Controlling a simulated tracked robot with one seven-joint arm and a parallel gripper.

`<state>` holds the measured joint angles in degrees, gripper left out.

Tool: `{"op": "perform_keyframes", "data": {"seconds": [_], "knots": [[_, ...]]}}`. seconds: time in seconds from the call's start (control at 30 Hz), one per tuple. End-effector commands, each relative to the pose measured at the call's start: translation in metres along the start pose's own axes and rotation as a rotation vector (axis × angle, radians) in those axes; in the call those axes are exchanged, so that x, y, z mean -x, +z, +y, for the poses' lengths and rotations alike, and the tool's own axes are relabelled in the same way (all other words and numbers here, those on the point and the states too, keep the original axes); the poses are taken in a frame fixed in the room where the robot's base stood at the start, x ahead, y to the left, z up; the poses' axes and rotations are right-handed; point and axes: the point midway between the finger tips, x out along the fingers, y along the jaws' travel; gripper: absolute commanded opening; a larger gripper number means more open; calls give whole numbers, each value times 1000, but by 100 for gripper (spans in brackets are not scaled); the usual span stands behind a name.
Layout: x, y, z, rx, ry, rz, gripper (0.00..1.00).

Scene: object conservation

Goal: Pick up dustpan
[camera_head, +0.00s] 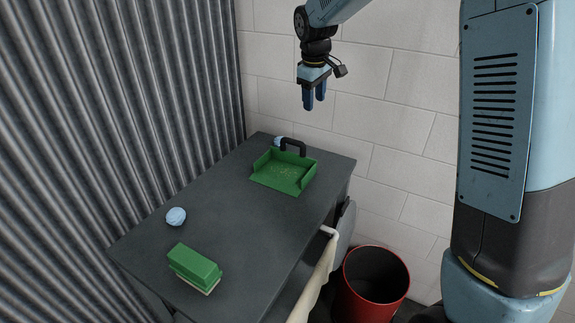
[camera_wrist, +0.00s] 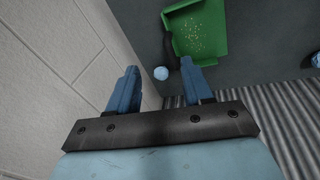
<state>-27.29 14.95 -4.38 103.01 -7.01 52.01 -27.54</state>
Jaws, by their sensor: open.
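The green dustpan (camera_head: 283,173) lies on the dark grey table at its far end, with its black handle (camera_head: 293,146) toward the wall. Small pale crumbs sit in its pan. In the wrist view the dustpan (camera_wrist: 199,35) is at the top, right of centre, with its handle partly hidden at its left side. My gripper (camera_head: 314,107) hangs above and beyond the far end of the table, pointing down, apart from the dustpan. Its two blue fingers are spread and empty, and they show in the wrist view too (camera_wrist: 158,78).
The table (camera_head: 225,215) also holds a green brush or sponge block (camera_head: 195,267) and a pale blue ball of paper (camera_head: 176,216). Another pale blue ball (camera_head: 279,142) lies beside the dustpan handle. A red bin (camera_head: 372,285) and a hanging cloth (camera_head: 314,280) are at the table's right side. A white wall (camera_head: 400,130) stands behind.

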Motion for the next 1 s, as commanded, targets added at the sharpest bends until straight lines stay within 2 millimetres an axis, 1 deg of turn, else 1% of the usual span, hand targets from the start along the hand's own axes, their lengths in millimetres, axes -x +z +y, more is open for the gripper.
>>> {"op": "perform_keyframes", "data": {"seconds": [0.03,0.13,0.23,0.33,0.43,0.57,0.8,0.9,1.0], "knots": [[-15,-16,-4,36,-3,-13,50],[-36,-41,-11,100,-5,-29,50],[-53,-60,-18,150,-5,-41,50],[-65,-71,-22,181,-6,-50,50],[-71,-76,-24,198,-5,-53,50],[-84,-76,-25,202,-7,-57,50],[-125,-73,-25,200,-7,-57,50],[-140,-73,-25,200,-6,-56,50],[-150,-73,-24,200,-6,-54,50]]}}
